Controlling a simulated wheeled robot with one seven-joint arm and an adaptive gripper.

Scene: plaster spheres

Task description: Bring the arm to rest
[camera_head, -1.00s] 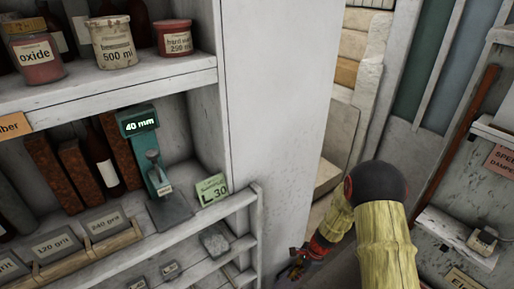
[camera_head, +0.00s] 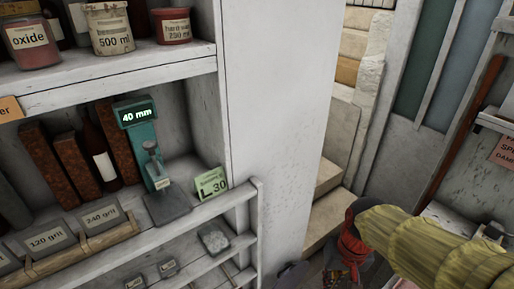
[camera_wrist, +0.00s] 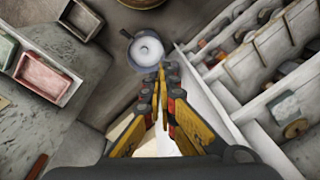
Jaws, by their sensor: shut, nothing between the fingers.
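My gripper (camera_wrist: 162,75) shows in the wrist view with its yellow and dark fingers brought together at the tips, and nothing is held between them. It points down over the floor area, beside the shelf unit. In the head view my arm, in a yellow sleeve, reaches in from the lower right, and the gripper (camera_head: 340,277) is small at the bottom edge, partly cut off. It is to the right of the white shelf side panel (camera_head: 278,120) and apart from the shelf's contents.
In the wrist view, a round grey pan-like object (camera_wrist: 147,50) lies beyond the fingertips, a pink tray (camera_wrist: 42,78) is at left, and shelves with bins (camera_wrist: 270,50) are at right. In the head view, a green gauge reading 40 mm (camera_head: 137,112) stands on a shelf.

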